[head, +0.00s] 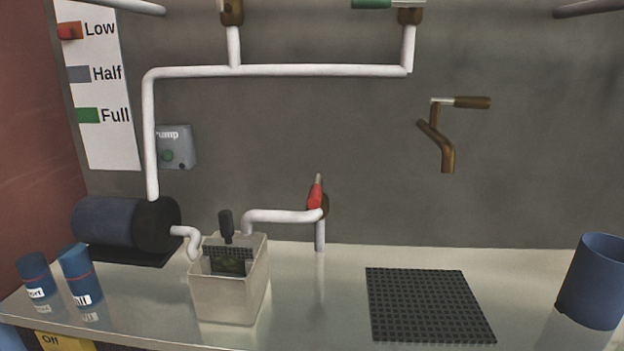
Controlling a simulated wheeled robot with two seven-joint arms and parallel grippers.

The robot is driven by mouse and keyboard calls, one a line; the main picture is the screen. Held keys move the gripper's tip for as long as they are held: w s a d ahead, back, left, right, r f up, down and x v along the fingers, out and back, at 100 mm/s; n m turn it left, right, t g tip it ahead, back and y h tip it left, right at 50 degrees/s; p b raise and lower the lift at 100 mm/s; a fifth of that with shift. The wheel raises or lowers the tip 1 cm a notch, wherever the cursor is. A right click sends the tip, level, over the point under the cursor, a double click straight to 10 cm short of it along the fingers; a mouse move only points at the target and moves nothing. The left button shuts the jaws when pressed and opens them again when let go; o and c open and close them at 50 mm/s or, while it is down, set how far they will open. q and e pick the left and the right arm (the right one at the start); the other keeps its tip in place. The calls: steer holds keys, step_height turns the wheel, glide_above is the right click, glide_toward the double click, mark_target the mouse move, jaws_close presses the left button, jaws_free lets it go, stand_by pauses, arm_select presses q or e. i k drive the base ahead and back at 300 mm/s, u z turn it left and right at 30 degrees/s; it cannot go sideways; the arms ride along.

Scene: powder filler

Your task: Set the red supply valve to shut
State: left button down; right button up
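The red supply valve (316,193) is on the pipework at the back wall, right of the white tank. Its red lever with a pale tip points up, nearly upright. A white pipe (320,235) runs down from the valve body to the worktop, and another white pipe (280,216) runs left from it to the tank. Neither of my grippers is in view, and nothing touches the valve.
An open white tank (230,302) stands left of the valve, with a dark-handled basket (228,258) in it. A dark pump (125,223), blue containers (76,270) and a blue bin (596,282) stand on the worktop. A black grid mat (425,303) lies right of centre. A brass tap (440,140) juts from the wall.

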mark_target(314, 199)
steer(key=u, duration=0.1)
steer(key=k, duration=1)
steer(key=z, duration=0.9)
steer(key=i, duration=0.9)
steer(key=u, duration=0.75)
steer(key=i, duration=0.45)
steer(key=u, duration=0.5)
